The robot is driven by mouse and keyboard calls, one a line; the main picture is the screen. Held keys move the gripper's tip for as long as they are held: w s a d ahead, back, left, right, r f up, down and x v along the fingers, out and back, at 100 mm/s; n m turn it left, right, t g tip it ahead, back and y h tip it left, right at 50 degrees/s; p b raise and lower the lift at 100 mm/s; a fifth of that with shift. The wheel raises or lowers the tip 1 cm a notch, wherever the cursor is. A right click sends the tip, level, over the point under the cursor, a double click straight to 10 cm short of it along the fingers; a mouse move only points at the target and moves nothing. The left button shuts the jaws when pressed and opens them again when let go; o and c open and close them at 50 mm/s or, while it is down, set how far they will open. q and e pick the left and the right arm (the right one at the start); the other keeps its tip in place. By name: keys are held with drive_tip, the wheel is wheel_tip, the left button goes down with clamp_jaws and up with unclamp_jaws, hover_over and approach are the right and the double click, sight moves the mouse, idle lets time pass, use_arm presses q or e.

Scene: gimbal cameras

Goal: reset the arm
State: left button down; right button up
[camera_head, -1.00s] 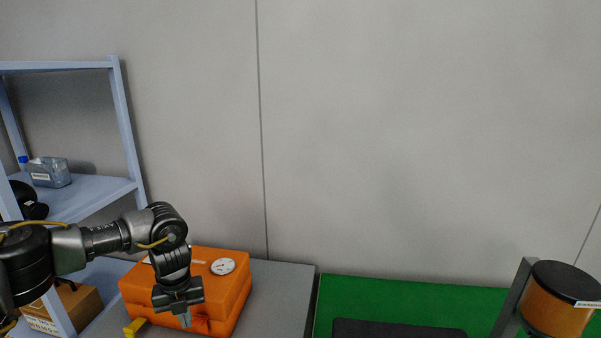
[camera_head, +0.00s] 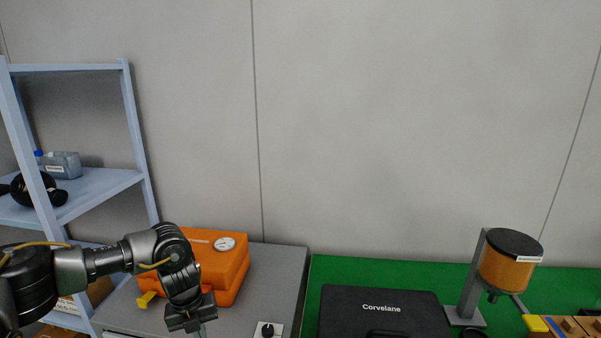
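My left arm comes in from the left and bends downward. My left gripper (camera_head: 192,318) hangs in front of the orange case (camera_head: 228,272), over the grey cabinet top. Its fingers are small and partly cut off by the bottom edge, so I cannot tell if they are open. The orange case has a round dial and a yellow part at its left. My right arm and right gripper do not show.
A blue shelf rack (camera_head: 100,182) stands at left with a bottle and dark items. A black Corvelane case (camera_head: 378,312) lies on the green surface (camera_head: 445,275). An orange canister (camera_head: 508,268) on a stand is at right. A dial switch (camera_head: 268,330) sits on the grey cabinet (camera_head: 285,275).

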use_arm(q)
drive_tip(key=s+d+f+t+h, duration=0.1)
drive_tip(key=s+d+f+h, duration=0.25)
drive_tip(key=d, duration=0.65)
drive_tip(key=s+d+f+h, duration=0.2)
drive_tip(key=s+d+f, duration=0.25)
drive_tip(key=d, duration=0.65)
drive_tip(key=s+d+r+n+t+h, duration=0.3)
drive_tip(key=s+d+r+n+t, duration=0.3)
drive_tip(key=n, duration=0.3)
drive_tip(key=s+a+f+n+g+y, duration=0.1)
drive_tip(key=s+a+f+n+y, duration=0.2)
drive_tip(key=s+a+n, duration=0.5)
drive_tip(key=s+a+f+n+g+y, duration=0.25)
drive_tip(key=s+a+n, duration=0.35)
drive_tip(key=a, duration=0.4)
drive_tip(key=s+a+f+n+g+y, duration=0.1)
drive_tip(key=s+a+f+n+y, duration=0.25)
drive_tip(key=s+a+n, duration=0.45)
wheel_tip(320, 180, down, 25)
drive_tip(key=a, duration=0.1)
drive_tip(key=s+a+f+m+g+b, duration=0.1)
drive_tip(key=s+a+f+g, duration=0.1)
drive_tip(key=s+f, duration=1.4)
drive_tip(key=shift+a+f+b, duration=0.3)
drive_tip(key=shift+a+f, duration=0.15)
drive_tip(key=shift+f, duration=0.5)
